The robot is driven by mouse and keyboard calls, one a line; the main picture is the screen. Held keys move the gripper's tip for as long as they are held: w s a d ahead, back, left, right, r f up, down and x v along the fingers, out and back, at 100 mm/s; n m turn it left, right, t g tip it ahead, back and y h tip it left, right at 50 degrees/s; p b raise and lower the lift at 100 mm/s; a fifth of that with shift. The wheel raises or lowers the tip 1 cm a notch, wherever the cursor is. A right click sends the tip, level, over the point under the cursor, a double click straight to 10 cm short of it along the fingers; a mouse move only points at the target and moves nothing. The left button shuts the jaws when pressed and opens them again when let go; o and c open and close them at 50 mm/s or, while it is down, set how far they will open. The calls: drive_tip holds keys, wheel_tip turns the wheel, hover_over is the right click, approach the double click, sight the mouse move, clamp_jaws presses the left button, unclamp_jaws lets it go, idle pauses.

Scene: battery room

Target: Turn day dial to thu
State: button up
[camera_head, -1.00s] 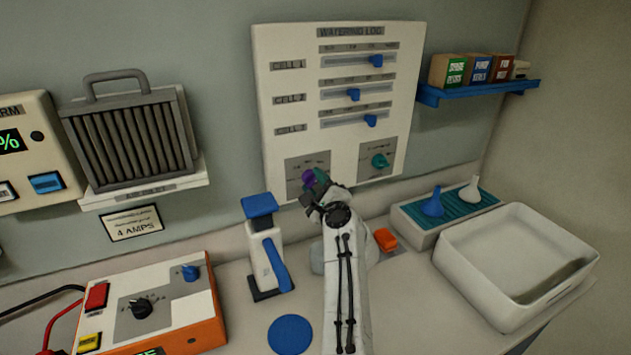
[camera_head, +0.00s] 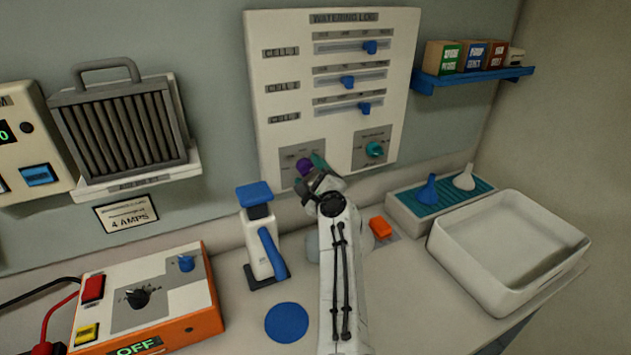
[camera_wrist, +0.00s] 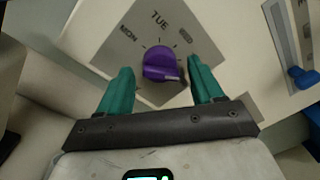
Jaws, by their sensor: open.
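The day dial is a purple knob (camera_wrist: 160,63) on a grey plate in the wrist view. MON and TUE are readable to its left and above; a further label at upper right is too blurred to read. A pale mark shows on the knob's lower right side. My gripper (camera_wrist: 159,68) is open, with one green finger on each side of the knob; gaps show between fingers and knob. In the head view the purple dial (camera_head: 305,167) sits at the lower left of the WATERING LOG panel (camera_head: 290,85), and my gripper (camera_head: 313,174) partly covers its plate.
A teal dial (camera_head: 375,149) and several blue sliders share the panel. A blue-topped dispenser (camera_head: 260,235) stands left of my arm. An orange block (camera_head: 380,228) and a white tray (camera_head: 510,245) are to the right. An orange-sided charger (camera_head: 150,300) is at lower left.

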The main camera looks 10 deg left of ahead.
drive_tip(key=v, duration=1)
drive_tip(key=shift+s+d+p, duration=0.25)
drive_tip(key=shift+p, duration=0.05)
